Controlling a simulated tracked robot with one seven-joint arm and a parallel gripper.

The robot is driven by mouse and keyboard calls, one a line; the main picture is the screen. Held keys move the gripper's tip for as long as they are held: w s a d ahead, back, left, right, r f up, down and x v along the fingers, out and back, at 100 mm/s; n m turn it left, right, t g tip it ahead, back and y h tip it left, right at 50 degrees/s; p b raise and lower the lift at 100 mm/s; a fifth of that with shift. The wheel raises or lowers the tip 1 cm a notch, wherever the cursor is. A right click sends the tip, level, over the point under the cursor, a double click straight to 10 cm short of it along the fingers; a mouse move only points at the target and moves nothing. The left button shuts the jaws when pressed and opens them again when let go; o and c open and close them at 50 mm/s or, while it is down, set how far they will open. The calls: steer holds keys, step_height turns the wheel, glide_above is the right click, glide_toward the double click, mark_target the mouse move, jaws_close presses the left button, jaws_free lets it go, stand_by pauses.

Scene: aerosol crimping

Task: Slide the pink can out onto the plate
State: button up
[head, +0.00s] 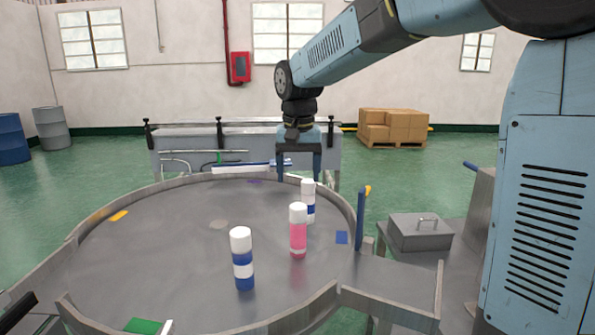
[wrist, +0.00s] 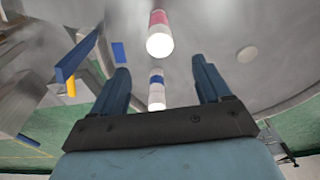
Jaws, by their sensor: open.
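The pink can (head: 298,238) with a white cap stands upright on the round grey table (head: 150,235), right of its middle. It also shows in the wrist view (wrist: 158,20), beyond my fingertips. A blue-and-white can (head: 308,212) stands just behind it and shows between my fingers in the wrist view (wrist: 156,82). My gripper (head: 298,180) points down, open and empty, at the far side of the table behind both cans. A flat grey plate (head: 400,276) adjoins the table at the right; I cannot tell its exact edges.
Another blue-and-white can (head: 243,268) stands front left of the pink can. A raised metal rim (head: 75,240) surrounds much of the table. A blue post (head: 360,220) with a yellow top stands at the right edge. A lidded box (head: 420,238) stands farther right.

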mark_target(299, 218)
steer(key=f, duration=0.4)
steer(key=w+f, duration=0.1)
steer(key=f, duration=0.8)
steer(key=shift+w+f, duration=0.35)
steer(key=shift+c, duration=0.2)
steer(key=shift+d, duration=0.1)
steer(key=c, duration=1.2)
